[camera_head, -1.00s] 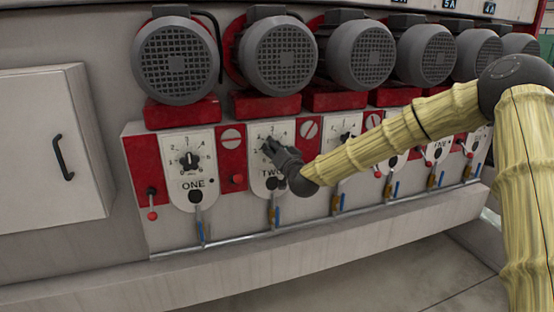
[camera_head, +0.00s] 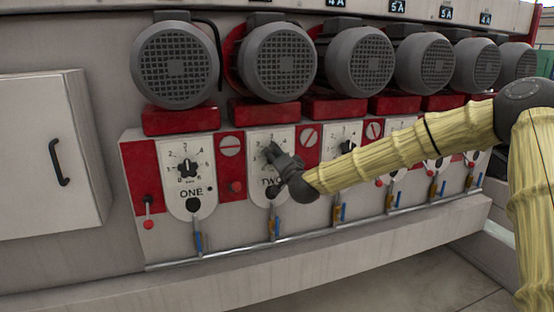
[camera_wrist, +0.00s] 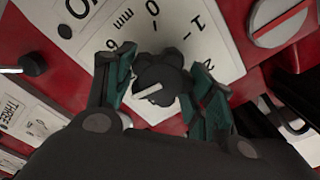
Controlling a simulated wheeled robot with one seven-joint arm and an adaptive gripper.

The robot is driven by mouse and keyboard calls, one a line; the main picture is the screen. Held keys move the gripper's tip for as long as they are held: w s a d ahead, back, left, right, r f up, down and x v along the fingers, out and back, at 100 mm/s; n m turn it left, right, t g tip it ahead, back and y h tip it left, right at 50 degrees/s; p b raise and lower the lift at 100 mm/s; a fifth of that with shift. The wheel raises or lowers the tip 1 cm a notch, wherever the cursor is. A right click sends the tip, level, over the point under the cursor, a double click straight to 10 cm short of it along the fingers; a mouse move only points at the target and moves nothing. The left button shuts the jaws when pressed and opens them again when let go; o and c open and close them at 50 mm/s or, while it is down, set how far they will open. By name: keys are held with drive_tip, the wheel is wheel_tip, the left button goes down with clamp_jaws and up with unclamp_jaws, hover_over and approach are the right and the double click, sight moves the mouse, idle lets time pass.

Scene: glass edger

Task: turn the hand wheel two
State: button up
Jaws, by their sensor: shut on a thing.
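The hand wheel two is a dark lobed knob on the white dial plate marked TWO (camera_head: 261,138). In the wrist view the knob (camera_wrist: 160,80), with a pale pointer line, sits between the two green-padded fingers of my gripper (camera_wrist: 162,92). The fingers are closed on its sides. Numbers and "mm" show on the plate around it. The pointer's exact reading is hard to tell.
Hand wheel one (camera_head: 188,168) is to the left on its own plate. A red panel with a slotted round knob (camera_head: 307,137) is just right. Grey motors (camera_head: 279,63) stand above. Levers and blue-handled valves (camera_head: 198,240) line the lower edge. A cabinet door (camera_head: 48,155) is at left.

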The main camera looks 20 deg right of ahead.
drive_tip(key=shift+d, duration=0.1)
drive_tip(key=o, duration=1)
drive_tip(key=s, duration=1.2)
drive_tip(key=shift+d, duration=0.2)
